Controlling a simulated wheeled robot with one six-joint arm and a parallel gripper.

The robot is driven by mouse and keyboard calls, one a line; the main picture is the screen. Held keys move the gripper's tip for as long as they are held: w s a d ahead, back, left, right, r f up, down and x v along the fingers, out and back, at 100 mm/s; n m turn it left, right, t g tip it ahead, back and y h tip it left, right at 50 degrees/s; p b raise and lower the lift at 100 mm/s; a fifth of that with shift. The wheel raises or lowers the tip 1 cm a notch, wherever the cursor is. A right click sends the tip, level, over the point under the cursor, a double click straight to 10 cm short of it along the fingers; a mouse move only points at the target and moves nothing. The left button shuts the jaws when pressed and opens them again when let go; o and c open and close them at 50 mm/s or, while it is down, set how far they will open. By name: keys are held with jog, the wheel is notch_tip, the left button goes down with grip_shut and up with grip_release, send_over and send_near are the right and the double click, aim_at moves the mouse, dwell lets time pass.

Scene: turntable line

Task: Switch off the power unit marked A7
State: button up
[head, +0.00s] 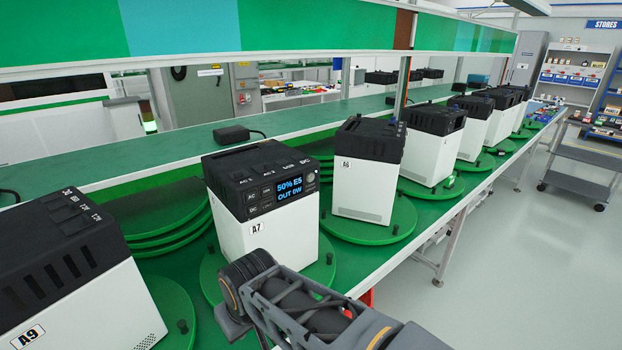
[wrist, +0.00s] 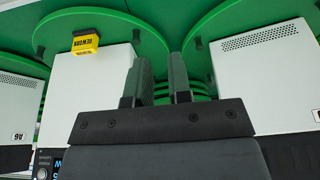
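The power unit marked A7 (head: 262,205) stands upright on a green turntable in the middle of the head view, white below and black on top. Its lit blue display (head: 289,189) reads "50% ES" and "OUT 0W".
Unit A9 (head: 75,275) is close on the left and unit A6 (head: 365,170) on the right. A black adapter (head: 231,134) lies on the bench behind.

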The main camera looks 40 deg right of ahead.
grip_shut()
dwell(0.8)
